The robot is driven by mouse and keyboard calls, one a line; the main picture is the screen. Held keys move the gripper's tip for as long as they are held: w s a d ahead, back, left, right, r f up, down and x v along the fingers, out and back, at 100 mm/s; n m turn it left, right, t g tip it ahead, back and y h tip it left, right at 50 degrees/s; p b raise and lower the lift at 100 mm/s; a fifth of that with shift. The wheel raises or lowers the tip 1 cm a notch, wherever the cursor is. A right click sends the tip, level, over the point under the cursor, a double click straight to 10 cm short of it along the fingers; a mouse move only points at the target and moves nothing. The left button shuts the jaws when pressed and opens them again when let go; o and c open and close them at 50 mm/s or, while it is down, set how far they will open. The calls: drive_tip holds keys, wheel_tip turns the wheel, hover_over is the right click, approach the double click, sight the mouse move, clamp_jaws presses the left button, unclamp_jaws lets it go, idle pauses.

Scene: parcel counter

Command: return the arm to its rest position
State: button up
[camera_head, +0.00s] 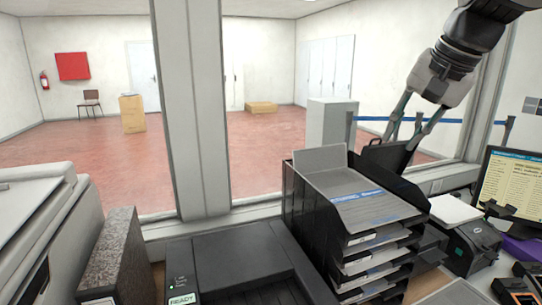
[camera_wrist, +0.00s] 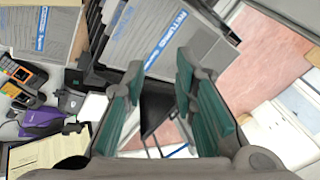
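My gripper (camera_head: 405,138) hangs at the upper right in the head view, fingers pointing down, behind and right of the black letter-tray stack (camera_head: 302,218). In the wrist view my gripper (camera_wrist: 160,80) shows two green-padded fingers spread well apart. It is open. A black panel-like object (camera_wrist: 158,112) shows in the gap between the fingers, and neither pad visibly presses on it. A black shape (camera_head: 388,157) also stands just below the fingertips in the head view; I cannot tell how far it is from them.
A grey sheet with a blue label (camera_head: 365,205) lies on the stack's top. A dark printer (camera_head: 225,262) stands left, a small black device (camera_head: 470,245) and a monitor (camera_head: 512,183) right. Window posts (camera_head: 192,110) rise behind the counter. The space above the counter's middle is clear.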

drive_tip(key=s+a+f+n, duration=0.1)
drive_tip(key=s+f+n, duration=0.1)
drive_tip(key=s+f, duration=0.3)
drive_tip(key=s+a+f+n+h, duration=0.1)
drive_tip(key=s+f, duration=0.4)
drive_tip(key=s, duration=0.7)
drive_tip(key=s+a+f+n+g+p, duration=0.1)
drive_tip(key=s+a+f+n, duration=0.2)
drive_tip(key=s, duration=0.6)
wheel_tip(320, 180, down, 2)
drive_tip(key=shift+f+n+h, duration=0.25)
drive_tip(key=shift+n+h, duration=0.05)
drive_tip(key=shift+n, duration=0.4)
drive_tip(key=shift+w+d, duration=0.1)
drive_tip(key=shift+d, duration=0.05)
